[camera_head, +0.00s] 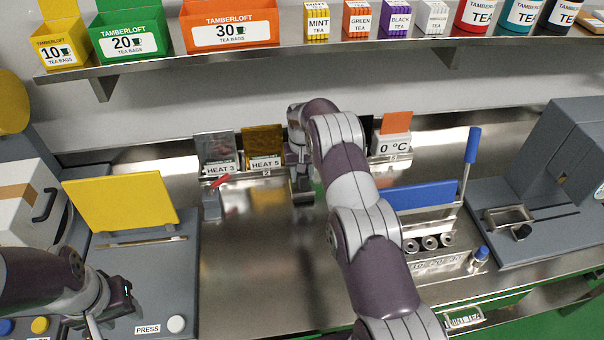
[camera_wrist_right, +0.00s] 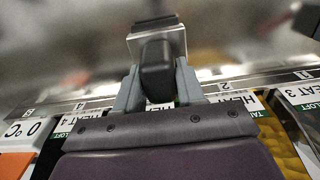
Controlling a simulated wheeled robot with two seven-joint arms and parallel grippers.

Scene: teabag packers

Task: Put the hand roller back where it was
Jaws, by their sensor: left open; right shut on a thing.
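My right gripper (camera_head: 302,180) is shut on a black-handled tool with a metal head, seemingly the hand roller (camera_head: 303,193). In the right wrist view the roller's black handle (camera_wrist_right: 157,70) is between the two grey fingers (camera_wrist_right: 158,88), with its metal head beyond them. My left gripper (camera_head: 112,312) is open at the lower left, near the press.
A numbered rack rail (camera_wrist_right: 255,80) with HEAT packets (camera_head: 265,160) runs along the back. A grey device with a red lever (camera_head: 212,203) stands left. The press has a raised yellow plate (camera_head: 122,203). A blue panel (camera_head: 425,194) stands right. The bench middle (camera_head: 250,260) is clear.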

